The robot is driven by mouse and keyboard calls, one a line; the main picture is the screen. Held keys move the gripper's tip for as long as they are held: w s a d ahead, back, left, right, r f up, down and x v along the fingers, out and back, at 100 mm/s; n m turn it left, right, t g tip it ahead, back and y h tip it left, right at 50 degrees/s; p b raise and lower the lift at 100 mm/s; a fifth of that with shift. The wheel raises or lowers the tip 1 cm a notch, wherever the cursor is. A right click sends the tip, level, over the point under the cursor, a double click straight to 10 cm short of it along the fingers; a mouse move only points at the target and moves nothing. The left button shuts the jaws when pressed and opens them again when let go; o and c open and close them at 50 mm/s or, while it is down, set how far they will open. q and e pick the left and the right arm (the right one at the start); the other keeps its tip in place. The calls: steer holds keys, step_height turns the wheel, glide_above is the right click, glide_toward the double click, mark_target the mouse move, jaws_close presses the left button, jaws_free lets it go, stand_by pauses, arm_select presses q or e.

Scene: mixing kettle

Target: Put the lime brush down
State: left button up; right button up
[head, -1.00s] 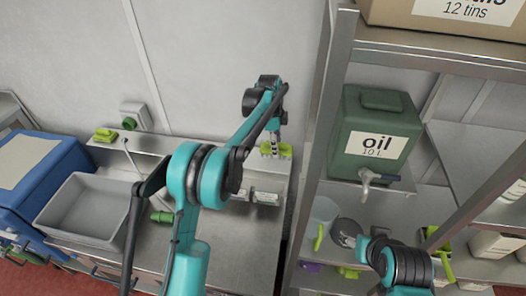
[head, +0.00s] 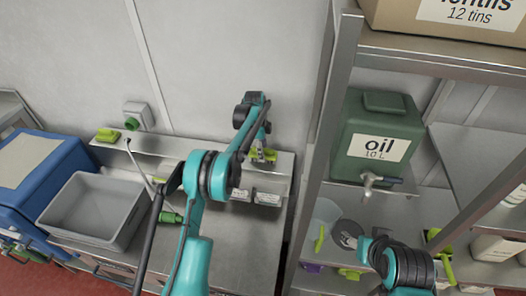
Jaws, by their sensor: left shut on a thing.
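The lime brush (head: 269,155) is at the right end of the narrow steel ledge (head: 172,148) along the back wall. My left gripper (head: 262,147) is above it, fingers pointing down, shut on it. The fingers hide part of the brush. I cannot tell whether the brush touches the ledge or hangs just over it.
A lime block (head: 107,135) lies at the ledge's left end. Small labelled containers (head: 267,198) stand below the ledge. A grey basin (head: 95,210) is at left. The shelf rack (head: 325,130) with the green oil container (head: 378,140) stands close to the right.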

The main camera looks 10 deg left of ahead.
arm_select(q)
steer(key=shift+s+f, duration=0.1)
steer(key=o, duration=1.3)
